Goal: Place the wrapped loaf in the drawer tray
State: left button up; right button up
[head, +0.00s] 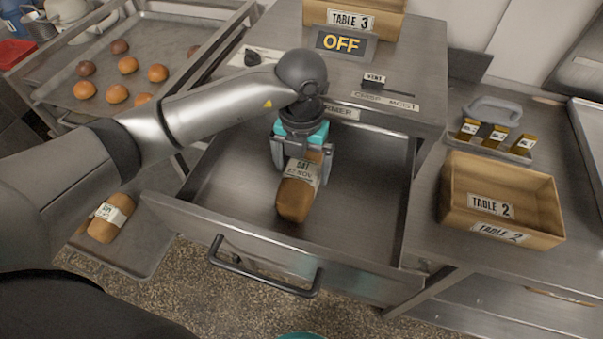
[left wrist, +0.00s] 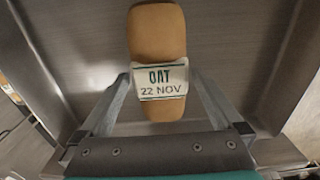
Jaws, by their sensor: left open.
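The wrapped loaf (head: 294,198), brown with a white paper band, lies inside the open drawer tray (head: 235,180), a metal pan with a front handle. In the left wrist view the loaf (left wrist: 157,32) has a band reading "OAT 22 NOV". My left gripper (head: 300,175) is over the drawer, its fingers open on either side of the loaf's banded part. In the left wrist view the fingers of the left gripper (left wrist: 160,98) stand apart with gaps beside the band. My right gripper is not in view.
Another banded loaf (head: 110,217) lies on a lower tray at left. A rack tray (head: 170,45) holds several buns. A "TABLE 2" wooden box (head: 500,172) stands on the right counter. An "OFF" sign (head: 343,43) is above the drawer. The drawer's right side is empty.

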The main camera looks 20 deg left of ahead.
aim_at(301, 169)
pick_arm(q)
notch_tip(301, 169, up, 9)
jog(key=shift+f, duration=0.1)
dwell(0.4)
